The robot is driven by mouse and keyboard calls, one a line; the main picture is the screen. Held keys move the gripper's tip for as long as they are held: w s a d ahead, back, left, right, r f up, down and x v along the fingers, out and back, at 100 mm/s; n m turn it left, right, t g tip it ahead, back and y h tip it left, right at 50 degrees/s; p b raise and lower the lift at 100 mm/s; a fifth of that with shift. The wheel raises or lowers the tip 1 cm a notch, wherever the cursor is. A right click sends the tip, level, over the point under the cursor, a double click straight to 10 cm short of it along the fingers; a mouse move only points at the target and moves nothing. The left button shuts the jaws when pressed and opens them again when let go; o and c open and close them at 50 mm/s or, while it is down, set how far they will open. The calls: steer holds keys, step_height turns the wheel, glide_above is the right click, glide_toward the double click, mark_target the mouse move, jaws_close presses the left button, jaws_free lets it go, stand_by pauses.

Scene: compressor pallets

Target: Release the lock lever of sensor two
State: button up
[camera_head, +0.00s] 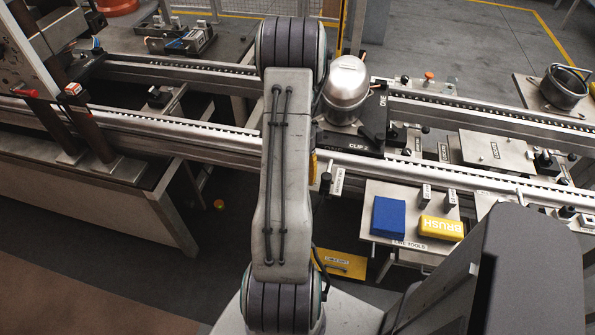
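A silver domed compressor (347,82) stands upright on a dark pallet (352,140) on the conveyor, just right of my arm. A small black knobbed part (326,183) is at the pallet's near left edge, by a white label. I cannot tell which part is sensor two or its lock lever; neither is clearly marked. My arm's upper link runs up the middle and covers the pallet's left side. My gripper does not show, hidden behind the arm or out of frame.
A tool shelf (379,246) in front of the conveyor holds a blue block (388,217) and a yellow brush block (441,228). Flat plates (485,149) lie along the line at right. A dark pot (563,88) stands far right. A workbench (95,190) is at left.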

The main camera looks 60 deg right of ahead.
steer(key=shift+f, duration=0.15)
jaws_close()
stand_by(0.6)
